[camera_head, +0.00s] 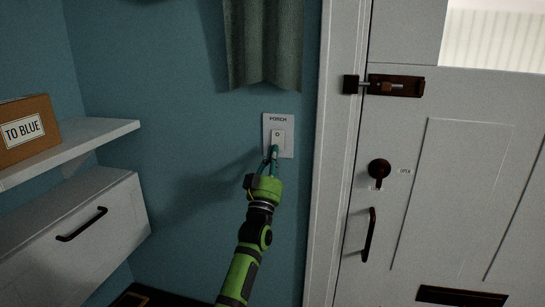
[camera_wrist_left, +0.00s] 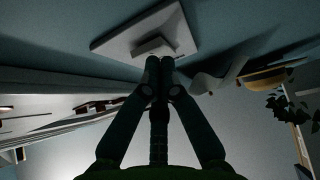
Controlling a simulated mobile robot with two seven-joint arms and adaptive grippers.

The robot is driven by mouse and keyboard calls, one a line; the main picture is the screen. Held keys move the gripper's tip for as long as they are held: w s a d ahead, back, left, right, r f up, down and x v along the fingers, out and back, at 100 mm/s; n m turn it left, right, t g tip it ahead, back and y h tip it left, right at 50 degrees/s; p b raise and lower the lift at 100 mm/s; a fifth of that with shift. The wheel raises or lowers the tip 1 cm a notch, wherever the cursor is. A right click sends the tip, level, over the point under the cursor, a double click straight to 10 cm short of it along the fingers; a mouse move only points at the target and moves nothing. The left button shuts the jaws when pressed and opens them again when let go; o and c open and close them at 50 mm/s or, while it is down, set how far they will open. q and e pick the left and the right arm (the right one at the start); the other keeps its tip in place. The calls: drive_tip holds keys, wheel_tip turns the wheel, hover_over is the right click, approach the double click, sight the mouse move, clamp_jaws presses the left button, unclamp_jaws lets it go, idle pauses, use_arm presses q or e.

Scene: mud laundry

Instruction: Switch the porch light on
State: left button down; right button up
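The porch light switch (camera_head: 278,136) is a white wall plate labelled PORCH with a small rocker, on the blue wall left of the door frame. My left gripper (camera_head: 273,150) is at the lower part of the plate, its fingertips just below or against the rocker; I cannot tell if they touch. In the left wrist view the switch plate (camera_wrist_left: 150,38) and its raised rocker are just beyond the fingertips (camera_wrist_left: 159,64). The fingers meet at their tips with nothing visible between them. My right gripper is not in view.
A white door (camera_head: 450,190) with a bolt (camera_head: 394,85), a knob (camera_head: 379,169) and a handle (camera_head: 369,234) is at the right. A grey-green curtain (camera_head: 263,45) hangs above the switch.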

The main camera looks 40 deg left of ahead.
use_arm(q)
drive_tip(key=f+v, duration=0.1)
drive_tip(key=v, duration=1)
drive_tip(key=shift+f+b, duration=0.15)
drive_tip(key=shift+b, duration=0.25)
drive_tip(key=shift+w, duration=0.15)
